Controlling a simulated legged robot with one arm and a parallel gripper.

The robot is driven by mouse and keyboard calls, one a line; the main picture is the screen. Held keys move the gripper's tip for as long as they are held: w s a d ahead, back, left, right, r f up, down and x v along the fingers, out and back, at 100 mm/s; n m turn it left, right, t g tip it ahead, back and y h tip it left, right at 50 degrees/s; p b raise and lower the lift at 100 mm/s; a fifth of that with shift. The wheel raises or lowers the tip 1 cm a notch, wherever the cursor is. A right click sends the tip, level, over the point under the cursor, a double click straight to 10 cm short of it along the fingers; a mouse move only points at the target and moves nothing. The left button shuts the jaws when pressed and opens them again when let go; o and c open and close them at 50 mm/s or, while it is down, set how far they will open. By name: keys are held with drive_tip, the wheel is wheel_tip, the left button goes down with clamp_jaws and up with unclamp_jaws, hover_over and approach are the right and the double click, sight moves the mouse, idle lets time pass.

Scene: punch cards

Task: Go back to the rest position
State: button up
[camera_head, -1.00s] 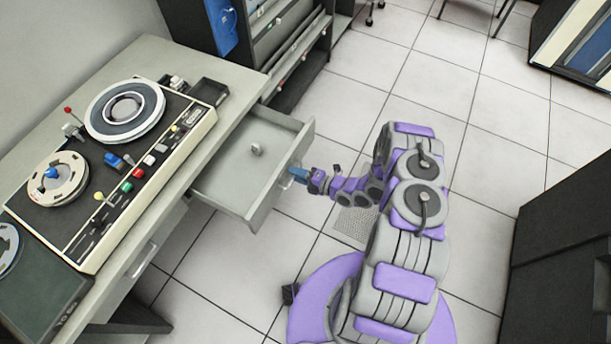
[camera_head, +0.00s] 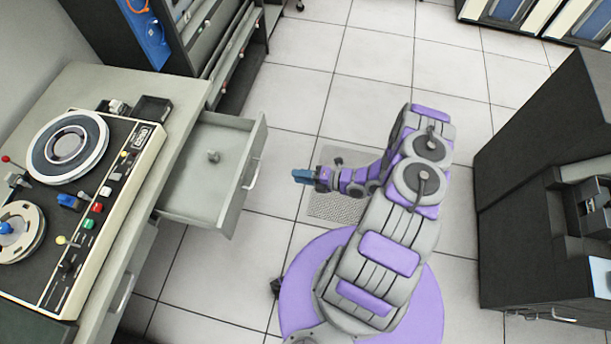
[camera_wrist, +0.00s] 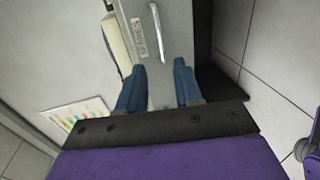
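My gripper (camera_head: 300,176) has blue fingers and hangs above the floor, to the right of the open drawer and apart from it. In the wrist view my gripper (camera_wrist: 159,75) has its two fingers spread with nothing between them. The grey drawer (camera_head: 190,197) is pulled out from under the desk. Its handle (camera_head: 253,174) is on the drawer's front, clear of the fingers. The handle also shows in the wrist view (camera_wrist: 156,32), beyond the fingertips. A small grey item (camera_head: 213,157) is inside the drawer.
The desk (camera_head: 180,92) at left carries a tape-reel machine (camera_head: 98,195). A dark shelf unit (camera_head: 222,50) stands at the back. A large dark machine (camera_head: 530,165) stands at right. Tiled floor is free between them, with a perforated floor tile (camera_head: 335,207) behind my arm.

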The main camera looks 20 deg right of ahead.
drive_tip(key=shift+v, duration=0.85)
drive_tip(key=shift+w, duration=0.1)
